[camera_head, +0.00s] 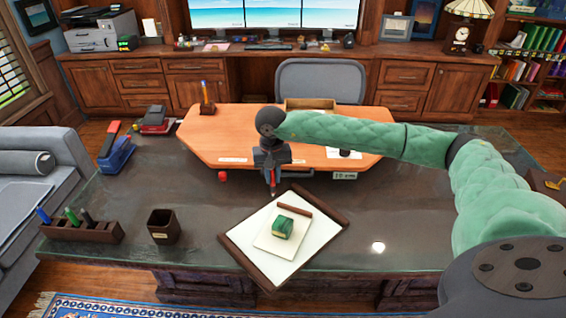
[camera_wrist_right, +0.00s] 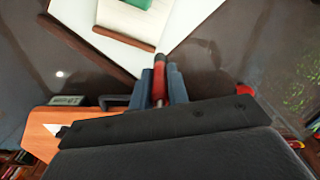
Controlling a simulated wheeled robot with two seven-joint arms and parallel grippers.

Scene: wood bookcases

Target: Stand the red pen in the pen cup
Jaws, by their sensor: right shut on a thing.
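My right gripper (camera_head: 271,182) hangs over the dark desk top, just behind the white writing pad. It is shut on the red pen (camera_head: 272,188), whose tip points down below the fingers. In the right wrist view the red pen (camera_wrist_right: 160,75) sits between the two blue-grey fingers (camera_wrist_right: 161,88). The pen cup (camera_head: 163,226), a dark square cup with a small label, stands on the desk to the left of the pad, apart from the gripper. Its opening faces up and looks empty. My left gripper does not show.
The pad (camera_head: 248,268) carries a green block (camera_head: 283,228). A pen rack (camera_head: 72,232) with several pens stands left of the cup. A blue stapler (camera_head: 117,153) is behind. A round red object (camera_head: 223,176) lies near the gripper. Bare desk separates cup and pad.

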